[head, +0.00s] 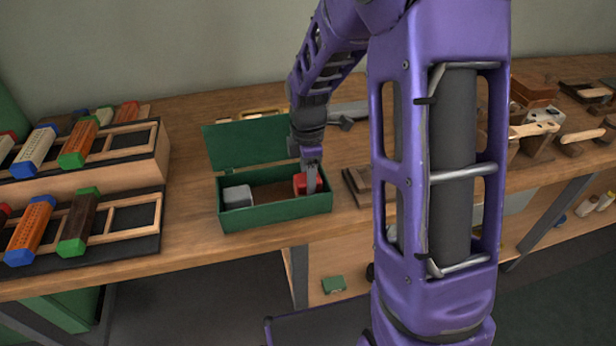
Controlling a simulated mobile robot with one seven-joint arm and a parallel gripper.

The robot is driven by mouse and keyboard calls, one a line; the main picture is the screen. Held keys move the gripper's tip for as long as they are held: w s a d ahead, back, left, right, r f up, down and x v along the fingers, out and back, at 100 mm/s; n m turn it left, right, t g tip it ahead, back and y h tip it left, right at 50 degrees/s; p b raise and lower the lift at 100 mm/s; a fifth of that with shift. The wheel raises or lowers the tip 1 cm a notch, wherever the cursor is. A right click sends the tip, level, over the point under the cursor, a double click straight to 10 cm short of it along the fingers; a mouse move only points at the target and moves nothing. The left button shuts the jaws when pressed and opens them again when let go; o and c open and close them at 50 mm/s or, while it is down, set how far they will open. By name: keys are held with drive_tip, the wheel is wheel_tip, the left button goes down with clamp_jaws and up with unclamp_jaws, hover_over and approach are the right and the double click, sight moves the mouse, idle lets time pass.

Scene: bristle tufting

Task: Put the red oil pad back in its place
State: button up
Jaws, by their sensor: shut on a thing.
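The red oil pad (299,181) is at the right end of the open green box (275,216) on the bench. My gripper (311,182) points down into that end of the box and is shut on the red pad. The fingers cover part of the pad, and I cannot tell whether it touches the box floor. A grey block (237,196) sits in the left end of the box. The brown middle of the box is empty. The green lid (245,143) stands open at the back.
Racks (142,213) with colored-end blocks stand on the left. A dark wooden block (357,183) lies just right of the box. My purple arm hides much of the bench's middle right. Wooden brushes and blocks (537,130) lie at far right. Bare bench shows left of the box.

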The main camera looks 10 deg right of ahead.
drive_tip(key=shift+f, duration=0.25)
drive_tip(key=o, duration=1.4)
drive_tip(key=shift+r, duration=0.15)
drive_tip(key=shift+r+p, duration=3.75)
drive_tip(key=shift+r, duration=0.6)
